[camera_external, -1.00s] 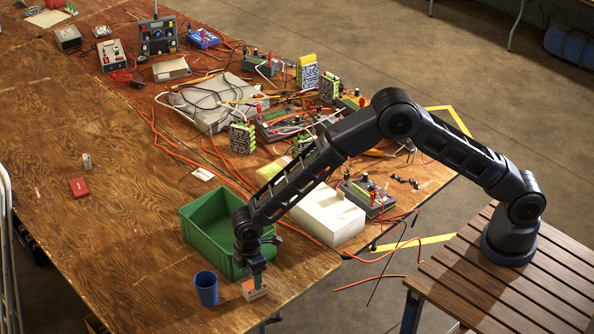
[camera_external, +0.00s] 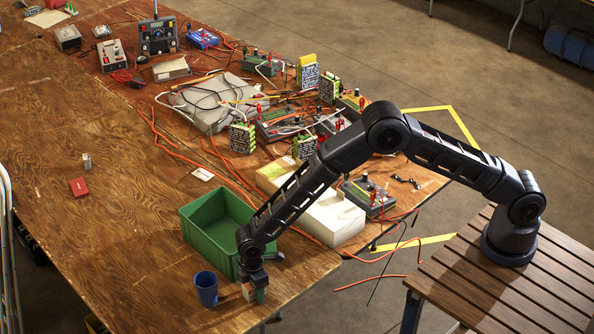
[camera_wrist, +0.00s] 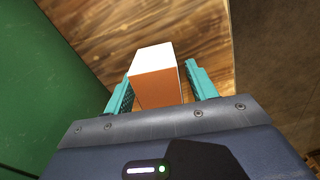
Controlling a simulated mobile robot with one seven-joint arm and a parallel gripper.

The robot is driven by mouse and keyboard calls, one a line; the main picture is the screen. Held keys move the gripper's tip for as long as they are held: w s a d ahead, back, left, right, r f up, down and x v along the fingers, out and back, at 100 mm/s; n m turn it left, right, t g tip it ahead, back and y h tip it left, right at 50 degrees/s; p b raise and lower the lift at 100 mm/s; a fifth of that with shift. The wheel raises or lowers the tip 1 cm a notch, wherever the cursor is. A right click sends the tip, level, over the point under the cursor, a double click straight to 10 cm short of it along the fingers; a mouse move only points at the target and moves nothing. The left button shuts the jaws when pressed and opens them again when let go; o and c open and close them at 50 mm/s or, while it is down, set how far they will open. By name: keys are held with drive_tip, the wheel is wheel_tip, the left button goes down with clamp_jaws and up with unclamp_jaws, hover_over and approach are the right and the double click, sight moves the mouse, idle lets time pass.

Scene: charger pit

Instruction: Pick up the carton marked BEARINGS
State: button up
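A small white and orange carton (camera_wrist: 157,85) stands near the table's front edge, and part of it shows in the external view (camera_external: 248,292). No lettering on it can be read, so I cannot tell if it is marked BEARINGS. My gripper (camera_external: 257,291) is down at the carton. In the wrist view its two teal fingers (camera_wrist: 160,82) stand either side of the carton, apart, with a narrow gap at the right finger. The gripper looks open around it. My wrist hides much of the carton in the external view.
A green bin (camera_external: 213,250) stands just behind the carton, and its wall fills the left of the wrist view. A blue cup (camera_external: 206,289) stands close to the left. A red box (camera_external: 79,187) lies farther left. A long white box (camera_external: 335,216) and cables lie to the right.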

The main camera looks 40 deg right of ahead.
drive_tip(key=c, duration=1)
drive_tip(key=shift+o, duration=0.2)
drive_tip(key=shift+r, duration=0.1)
